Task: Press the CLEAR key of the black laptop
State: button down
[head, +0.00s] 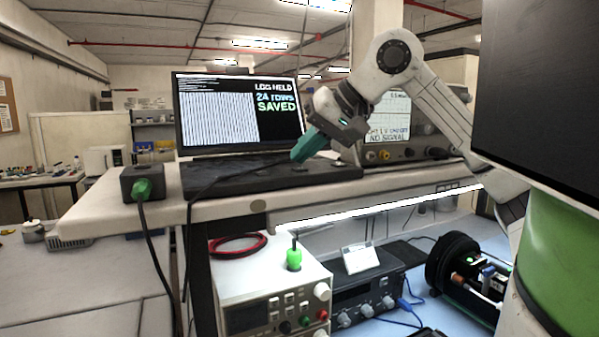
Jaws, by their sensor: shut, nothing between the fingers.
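The black laptop (230,176) stands open on the raised shelf. Its screen (238,112) shows "LOG HELD", "24 rows" and "SAVED". My gripper (297,156) reaches in from the right, tilted down to the left, with teal fingers shut and empty. The fingertips are at the right part of the laptop, close over the keyboard deck. I cannot tell whether they touch it. The CLEAR key cannot be made out; the deck is dark and seen at a low angle.
A black box with a green plug (143,188) sits left of the laptop. An instrument reading "NO SIGNAL" (388,130) stands right, behind my arm. A black cable crosses the shelf edge (120,214). Below are a power supply (270,285) and an open black cylinder (465,275).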

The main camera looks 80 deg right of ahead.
aim_at(305, 168)
jog(key=shift+f+b, duration=0.35)
jog(key=shift+b, duration=0.1)
dwell(0.6)
jog(key=shift+r, duration=0.1)
jog(key=shift+r+p, duration=0.45)
jog(key=shift+r, duration=0.25)
jog(key=shift+r+p, duration=1.6)
jog(key=shift+r, duration=0.9)
